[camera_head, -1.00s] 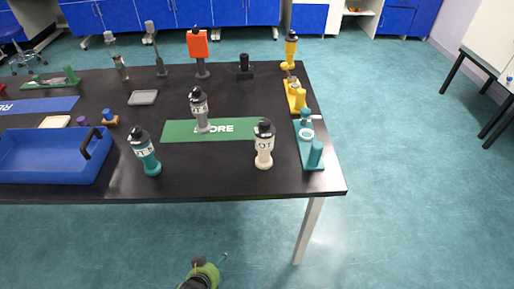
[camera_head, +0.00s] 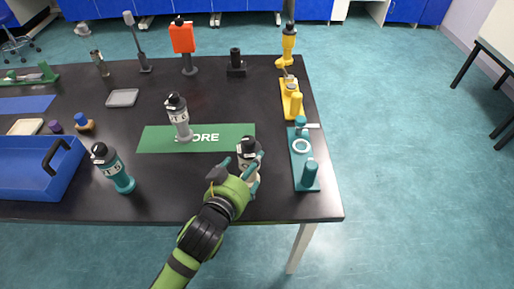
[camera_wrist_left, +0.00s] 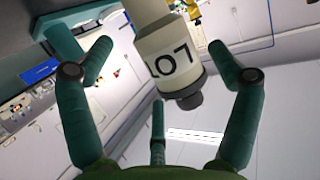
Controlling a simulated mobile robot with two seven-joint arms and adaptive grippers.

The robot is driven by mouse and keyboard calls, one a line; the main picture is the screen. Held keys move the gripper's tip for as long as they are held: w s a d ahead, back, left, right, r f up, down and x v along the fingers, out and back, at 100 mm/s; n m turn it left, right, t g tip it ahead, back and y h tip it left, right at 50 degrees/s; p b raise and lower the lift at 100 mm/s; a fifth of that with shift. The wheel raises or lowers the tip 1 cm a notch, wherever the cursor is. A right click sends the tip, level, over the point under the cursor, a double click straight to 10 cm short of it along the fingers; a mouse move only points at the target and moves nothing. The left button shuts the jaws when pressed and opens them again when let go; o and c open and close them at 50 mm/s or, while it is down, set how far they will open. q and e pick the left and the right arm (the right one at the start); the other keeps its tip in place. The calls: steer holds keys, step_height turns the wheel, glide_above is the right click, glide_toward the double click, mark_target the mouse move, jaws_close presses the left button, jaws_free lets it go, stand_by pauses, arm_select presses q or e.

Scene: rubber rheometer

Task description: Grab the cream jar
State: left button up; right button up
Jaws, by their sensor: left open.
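The cream jar (camera_head: 246,150) with a black cap and dark lettering stands near the front right of the black table, at the edge of the green mat. My left gripper (camera_head: 248,172) is at the jar from the front, and its teal fingers partly hide the jar's lower part. In the left wrist view the cream jar (camera_wrist_left: 168,50) is between the spread fingers of my left gripper (camera_wrist_left: 158,55). The fingers are open, with a visible gap on both sides of the jar. My right gripper is not in view.
A grey jar (camera_head: 180,120) stands on the green mat (camera_head: 155,140). A teal jar (camera_head: 114,170) and a blue tray (camera_head: 30,185) are to the left. A teal fixture (camera_head: 304,170) and a yellow fixture (camera_head: 292,100) line the right edge of the table (camera_head: 200,205).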

arm_select(q)
steer(key=x, duration=0.3)
steer(key=shift+r, duration=0.1)
steer(key=shift+p+x, duration=0.35)
steer(key=shift+x, duration=0.9)
steer(key=shift+w+d+f, duration=0.2)
steer(key=shift+w+f, duration=0.1)
steer(key=shift+w, duration=0.35)
steer(key=shift+s, duration=0.1)
steer(key=shift+c, duration=0.8)
steer(key=c, duration=1)
steer(key=shift+f, duration=0.1)
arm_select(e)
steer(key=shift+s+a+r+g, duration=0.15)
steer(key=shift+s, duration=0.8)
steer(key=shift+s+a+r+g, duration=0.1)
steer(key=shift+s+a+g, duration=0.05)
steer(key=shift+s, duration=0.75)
